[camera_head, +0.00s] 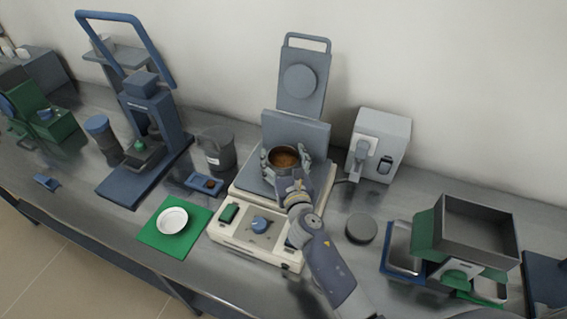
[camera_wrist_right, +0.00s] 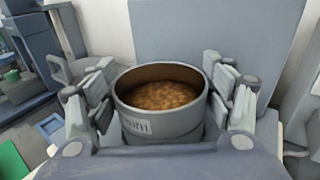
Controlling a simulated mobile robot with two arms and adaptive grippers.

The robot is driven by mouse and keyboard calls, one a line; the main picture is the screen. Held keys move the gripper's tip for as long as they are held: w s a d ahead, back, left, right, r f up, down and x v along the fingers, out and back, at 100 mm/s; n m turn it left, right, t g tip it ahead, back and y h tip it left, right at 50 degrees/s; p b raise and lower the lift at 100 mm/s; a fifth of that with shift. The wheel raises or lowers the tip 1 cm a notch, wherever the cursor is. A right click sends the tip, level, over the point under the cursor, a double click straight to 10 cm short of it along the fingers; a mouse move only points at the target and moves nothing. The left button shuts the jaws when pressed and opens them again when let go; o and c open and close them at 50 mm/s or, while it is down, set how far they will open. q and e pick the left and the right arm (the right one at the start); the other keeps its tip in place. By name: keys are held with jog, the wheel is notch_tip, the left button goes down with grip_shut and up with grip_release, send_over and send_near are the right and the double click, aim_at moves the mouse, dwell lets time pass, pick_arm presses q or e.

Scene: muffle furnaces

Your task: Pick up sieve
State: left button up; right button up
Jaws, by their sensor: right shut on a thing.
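The sieve, a round grey metal pot-like vessel with a label and brown granular material inside, shows in the right wrist view (camera_wrist_right: 165,128) and in the head view (camera_head: 285,172). My right gripper (camera_head: 287,162) has its fingers on both sides of it, and in the right wrist view the gripper (camera_wrist_right: 160,105) is closed around its wall. The sieve is upright, over or on the square grey plate of the white-based machine; I cannot tell whether its bottom touches the plate. My left gripper is not in view.
The white-based machine (camera_head: 254,255) has an upright grey panel behind the sieve. A white dish (camera_head: 172,220) lies on a green mat (camera_head: 150,238) at left. A dark round lid (camera_head: 361,228) lies at right, near a hopper device (camera_head: 466,228). A grey box (camera_head: 393,130) stands behind.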

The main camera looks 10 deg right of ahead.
aim_at(284, 163)
jog(key=shift+r+p, duration=0.4)
jog(key=shift+r, duration=0.25)
notch_tip(284, 163, up, 3)
jog(key=shift+f+p, duration=0.1)
jog(key=shift+p, duration=0.65)
jog(key=shift+s+a+f+b, duration=0.15)
jog(key=shift+s+f+b, duration=0.25)
jog(key=shift+s, duration=0.4)
jog(key=s+a+r+b, duration=0.1)
jog(key=s+a+b, duration=0.1)
jog(key=s, duration=1.2)
jog(key=shift+a+r, duration=0.25)
jog(key=shift+r, duration=0.05)
jog(key=shift+s, duration=0.1)
